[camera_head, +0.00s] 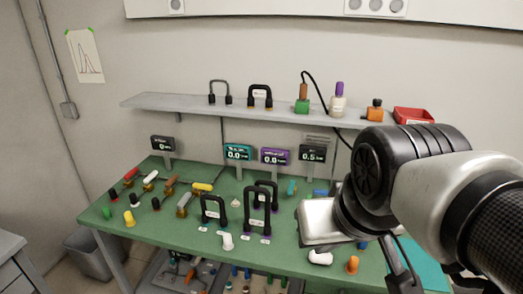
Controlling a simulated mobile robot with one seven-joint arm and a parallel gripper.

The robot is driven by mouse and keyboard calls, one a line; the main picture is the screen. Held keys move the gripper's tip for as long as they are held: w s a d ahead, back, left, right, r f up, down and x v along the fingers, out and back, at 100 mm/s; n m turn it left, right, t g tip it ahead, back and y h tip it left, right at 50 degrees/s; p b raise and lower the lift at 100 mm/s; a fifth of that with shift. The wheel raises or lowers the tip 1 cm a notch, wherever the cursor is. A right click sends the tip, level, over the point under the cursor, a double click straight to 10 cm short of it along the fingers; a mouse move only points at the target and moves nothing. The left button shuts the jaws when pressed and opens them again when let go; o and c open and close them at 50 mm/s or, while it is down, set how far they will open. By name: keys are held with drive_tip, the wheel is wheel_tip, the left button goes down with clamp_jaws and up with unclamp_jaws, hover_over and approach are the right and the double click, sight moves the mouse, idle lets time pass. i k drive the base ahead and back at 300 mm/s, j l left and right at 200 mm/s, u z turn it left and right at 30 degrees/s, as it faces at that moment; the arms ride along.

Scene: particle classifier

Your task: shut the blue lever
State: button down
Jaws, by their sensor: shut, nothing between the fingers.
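My arm comes in from the right and covers the right part of the green table (150,225). A dark, narrow end piece, which looks like my gripper (398,272), hangs low at the right, shut and empty. A small blue part (320,192) shows just left of my arm, and another blue bit (362,245) shows below my wrist. I cannot tell which of these is the blue lever, nor its position; my arm may hide it. My gripper is right of both blue parts.
Black upright handles (257,212) stand mid-table. Levers with red, white, orange and yellow grips (203,186) lie at the left. White (320,258) and orange (352,265) knobs are near the front edge. Small displays (274,157) stand at the back below a shelf (200,107).

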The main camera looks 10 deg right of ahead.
sight(317, 192)
drive_tip(key=z, duration=0.5)
drive_tip(key=i+l+z, duration=0.15)
drive_tip(key=z, duration=0.15)
drive_tip(key=i+z, duration=0.35)
drive_tip(key=i, duration=0.05)
